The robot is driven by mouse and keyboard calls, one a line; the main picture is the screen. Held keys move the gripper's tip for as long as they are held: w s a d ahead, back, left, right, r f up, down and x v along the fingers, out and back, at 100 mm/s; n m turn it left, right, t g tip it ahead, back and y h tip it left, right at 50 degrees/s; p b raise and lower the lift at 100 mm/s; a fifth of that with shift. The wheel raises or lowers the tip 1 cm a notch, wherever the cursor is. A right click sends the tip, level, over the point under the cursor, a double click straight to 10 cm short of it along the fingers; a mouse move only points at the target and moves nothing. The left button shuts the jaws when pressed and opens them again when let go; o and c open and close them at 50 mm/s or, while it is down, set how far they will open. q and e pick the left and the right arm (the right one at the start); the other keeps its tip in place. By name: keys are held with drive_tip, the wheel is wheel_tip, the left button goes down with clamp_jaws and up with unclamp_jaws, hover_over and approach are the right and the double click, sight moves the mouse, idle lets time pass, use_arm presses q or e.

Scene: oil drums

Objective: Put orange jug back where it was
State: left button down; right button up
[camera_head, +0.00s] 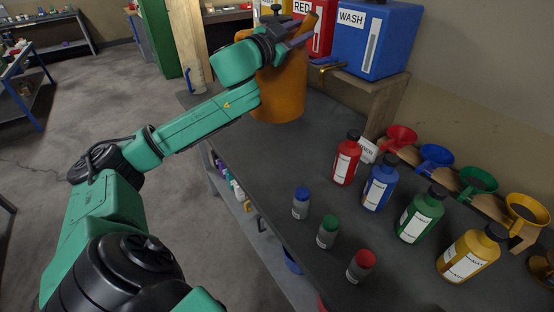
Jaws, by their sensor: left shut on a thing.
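The orange jug (283,92) is upright at the far end of the dark workbench (300,146), in front of the drums. My left arm reaches across to it from the left and covers part of its upper side. My left gripper (296,41) is at the top of the jug, shut on its orange handle (309,22). I cannot tell whether the jug's base touches the bench or hangs just above it. My right gripper is not in view.
A blue WASH drum (372,40) and a red drum (318,32) stand on a wooden shelf behind the jug. Red (346,158), blue (380,183), green (422,214) and yellow (470,252) bottles stand nearer. Small capped jars and several funnels flank them. The bench between jug and bottles is clear.

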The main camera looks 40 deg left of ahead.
use_arm(q)
drive_tip(key=shift+d+f, duration=0.1)
drive_tip(key=shift+d, duration=0.05)
drive_tip(key=b, duration=0.2)
hover_over(300, 102)
drive_tip(key=s, duration=0.3)
wheel_tip(300, 102, down, 6)
drive_tip(key=f, duration=1.3)
drive_tip(key=shift+w+f, duration=0.15)
drive_tip(key=shift+w, duration=0.25)
drive_tip(key=c, duration=0.9)
unclamp_jaws()
drive_tip(key=shift+f, duration=0.25)
drive_tip(key=shift+c, duration=0.2)
drive_tip(key=o, duration=0.4)
drive_tip(key=shift+s, duration=0.1)
drive_tip(key=shift+r, duration=0.1)
